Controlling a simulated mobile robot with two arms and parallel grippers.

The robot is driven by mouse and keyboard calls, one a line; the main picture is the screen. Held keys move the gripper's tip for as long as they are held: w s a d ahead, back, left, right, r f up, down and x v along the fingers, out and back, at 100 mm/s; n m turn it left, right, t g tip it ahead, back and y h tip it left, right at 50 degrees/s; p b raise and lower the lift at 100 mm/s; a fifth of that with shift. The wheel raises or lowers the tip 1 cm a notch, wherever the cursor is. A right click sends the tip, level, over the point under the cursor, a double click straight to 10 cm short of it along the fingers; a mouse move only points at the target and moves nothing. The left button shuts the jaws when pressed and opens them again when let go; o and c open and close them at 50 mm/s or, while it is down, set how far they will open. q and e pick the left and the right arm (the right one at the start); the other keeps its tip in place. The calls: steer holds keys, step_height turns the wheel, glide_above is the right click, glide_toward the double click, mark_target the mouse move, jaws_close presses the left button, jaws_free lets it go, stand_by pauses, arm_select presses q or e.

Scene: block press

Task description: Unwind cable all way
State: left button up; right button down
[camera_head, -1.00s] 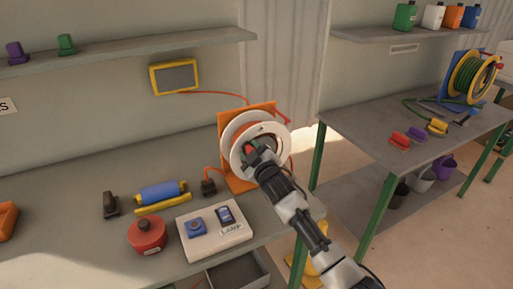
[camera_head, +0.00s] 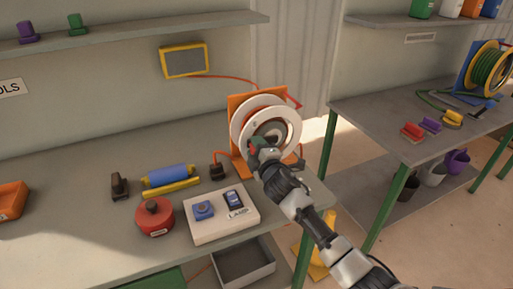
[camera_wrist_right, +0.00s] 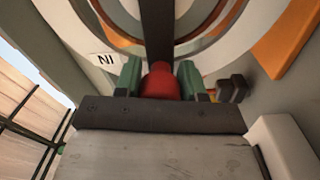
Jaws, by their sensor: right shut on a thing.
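The white cable reel (camera_head: 292,122) stands on an orange stand (camera_head: 240,101) near the right end of the left workbench. My right gripper (camera_head: 262,148) is at the front face of the reel. In the right wrist view its green fingers (camera_wrist_right: 160,82) are shut on a red knob (camera_wrist_right: 160,80) in front of the reel's white disc (camera_wrist_right: 215,60). Orange cable shows between the reel's discs; how much is wound is partly hidden. An orange cable end runs to a black plug (camera_head: 217,171) left of the stand. My left gripper is out of view.
A red round container (camera_head: 154,217), a white switch panel (camera_head: 222,220) and a blue roller (camera_head: 167,175) lie on the bench left of the reel. A yellow-framed screen (camera_head: 184,61) hangs on the wall. A second bench (camera_head: 380,125) with a green cable reel (camera_head: 490,68) stands right.

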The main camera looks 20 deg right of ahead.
stand_by(0.4)
steer(key=c, duration=0.7)
jaws_free()
steer(key=shift+o, duration=0.2)
steer(key=shift+s, duration=0.1)
steer(key=s+b, duration=0.1)
steer(key=s, duration=0.9)
steer(key=shift+s+f, duration=0.25)
steer(key=shift+s, duration=0.05)
steer(key=shift+d, duration=0.1)
